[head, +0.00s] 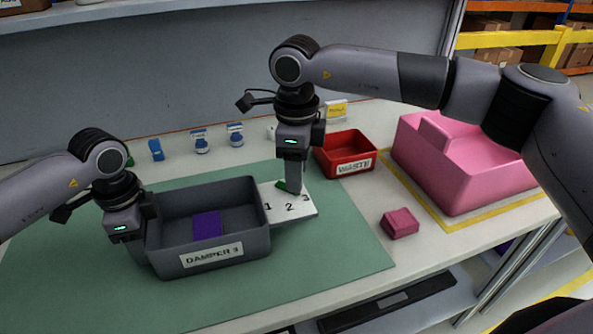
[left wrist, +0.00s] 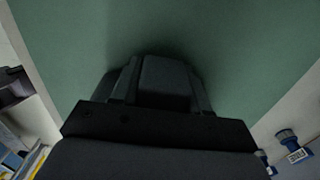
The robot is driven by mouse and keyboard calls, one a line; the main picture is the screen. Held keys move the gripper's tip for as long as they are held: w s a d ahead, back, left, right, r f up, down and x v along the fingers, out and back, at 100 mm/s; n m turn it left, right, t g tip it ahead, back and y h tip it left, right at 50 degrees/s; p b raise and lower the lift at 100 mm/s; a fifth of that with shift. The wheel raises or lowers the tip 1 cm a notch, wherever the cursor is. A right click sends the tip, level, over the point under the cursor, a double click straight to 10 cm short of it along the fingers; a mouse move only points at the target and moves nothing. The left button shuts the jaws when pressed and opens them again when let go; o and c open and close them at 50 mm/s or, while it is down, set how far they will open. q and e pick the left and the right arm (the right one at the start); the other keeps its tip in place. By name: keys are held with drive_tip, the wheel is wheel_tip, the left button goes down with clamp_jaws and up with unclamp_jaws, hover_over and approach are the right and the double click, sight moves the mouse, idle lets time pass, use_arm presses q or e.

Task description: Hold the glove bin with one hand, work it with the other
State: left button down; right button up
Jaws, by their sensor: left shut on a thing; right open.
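A dark grey open bin (head: 168,238) labelled "DAMPER 3" sits on the green mat, with a purple block (head: 207,224) inside. My left gripper (head: 145,242) is shut on the bin's left wall; its fingertips are mostly hidden. In the left wrist view, my dark gripper body blocks the middle and the grip cannot be made out. A white plate (head: 302,211) numbered 1, 2, 3 adjoins the bin's right side. My right gripper (head: 290,188) is open, low over the plate, at a small green piece (head: 283,186). Whether it touches that piece is unclear.
A red "WASTE" bin (head: 345,168) stands behind the plate. A pink block (head: 400,223) lies to the right, near a large pink bin (head: 455,185) inside yellow tape. Several small blue-and-white items (head: 201,143) line the back. The front green mat (head: 330,262) is clear.

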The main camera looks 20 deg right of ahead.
wheel_tip(320, 180, up, 11)
idle(0.3)
use_arm(q)
drive_tip(key=shift+c, duration=2.4)
unclamp_jaws()
